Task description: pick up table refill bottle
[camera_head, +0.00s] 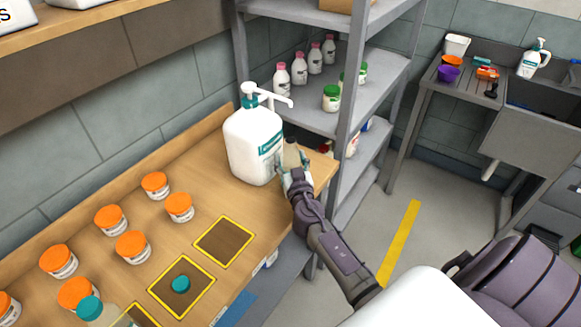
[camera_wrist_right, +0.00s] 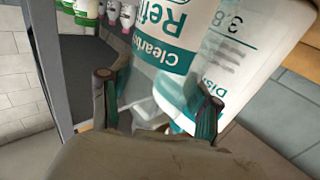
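A refill bottle stands between my right fingers in the right wrist view; its white label (camera_wrist_right: 170,45) has teal lettering, partly cut off. In the head view a small pale shape (camera_head: 291,154) shows between the fingertips, probably this bottle's top; the gripper hides the rest. My right gripper (camera_head: 293,173) is at the far right end of the wooden table. In the wrist view its fingers (camera_wrist_right: 158,95) are spread on either side of the bottle; firm contact is not clear. My left gripper is not in view.
A large white pump jug (camera_head: 253,147) stands close beside the right gripper. Several orange-lidded jars (camera_head: 131,246) and a teal-capped bottle (camera_head: 90,310) are on the table (camera_head: 215,207). A grey shelf (camera_head: 375,100) stands just behind. An empty yellow-framed square (camera_head: 224,241) is clear.

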